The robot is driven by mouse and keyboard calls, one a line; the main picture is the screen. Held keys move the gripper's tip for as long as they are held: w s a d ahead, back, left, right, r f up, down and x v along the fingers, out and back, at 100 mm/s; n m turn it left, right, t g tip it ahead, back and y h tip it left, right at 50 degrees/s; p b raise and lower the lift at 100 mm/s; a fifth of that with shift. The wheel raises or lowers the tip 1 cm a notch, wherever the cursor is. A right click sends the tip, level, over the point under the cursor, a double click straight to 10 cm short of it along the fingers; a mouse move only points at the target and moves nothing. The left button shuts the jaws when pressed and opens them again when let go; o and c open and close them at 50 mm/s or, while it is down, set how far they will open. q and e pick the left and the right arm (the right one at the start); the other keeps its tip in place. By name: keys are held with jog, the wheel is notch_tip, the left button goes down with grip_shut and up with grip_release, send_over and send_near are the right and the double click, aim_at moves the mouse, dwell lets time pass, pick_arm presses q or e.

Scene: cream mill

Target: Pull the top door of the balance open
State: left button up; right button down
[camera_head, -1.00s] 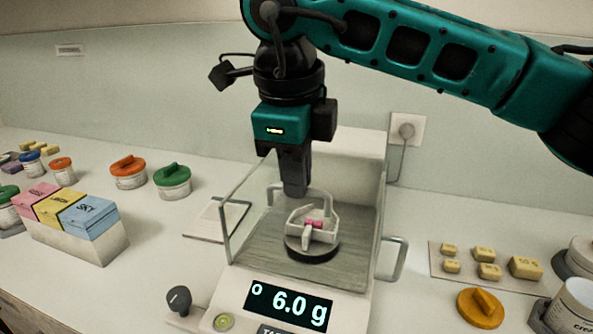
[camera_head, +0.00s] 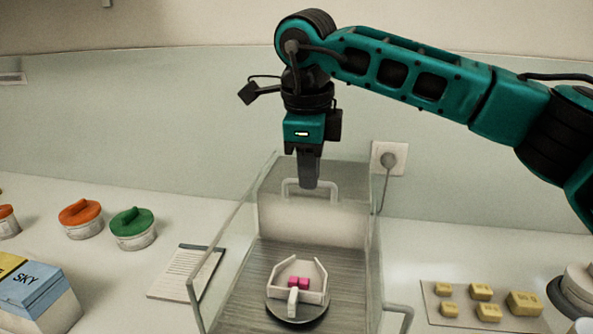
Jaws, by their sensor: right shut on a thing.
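The balance stands in the middle with clear glass walls (camera_head: 236,250) and a pale back housing (camera_head: 285,222). My right gripper (camera_head: 309,186) points down over the back of the balance, with its jaws shut on the pale loop handle (camera_head: 287,188) of the top door. The door's clear pane is hard to make out. Inside, a pale scoop-like dish (camera_head: 313,285) with pink pieces (camera_head: 298,282) sits on the dark round pan (camera_head: 298,316). The balance's display is out of view below. My left gripper is not in view.
A notepad (camera_head: 180,272) lies left of the balance. Green (camera_head: 132,222) and orange (camera_head: 80,212) lidded jars and a box marked SKY (camera_head: 40,285) stand further left. Yellow weights (camera_head: 481,291) lie on a card at the right. A wall socket (camera_head: 389,158) is behind.

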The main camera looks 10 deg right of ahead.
jog(key=shift+w+d, duration=0.15)
jog(key=shift+w, duration=0.35)
jog(key=c, duration=1.2)
grip_release()
jog(key=shift+r, duration=0.1)
notch_tip(320, 180, up, 12)
jog(key=s, duration=0.2)
jog(key=shift+s+a+r+p, duration=0.25)
jog(key=shift+s+a+p, duration=0.05)
jog(key=shift+a, duration=0.1)
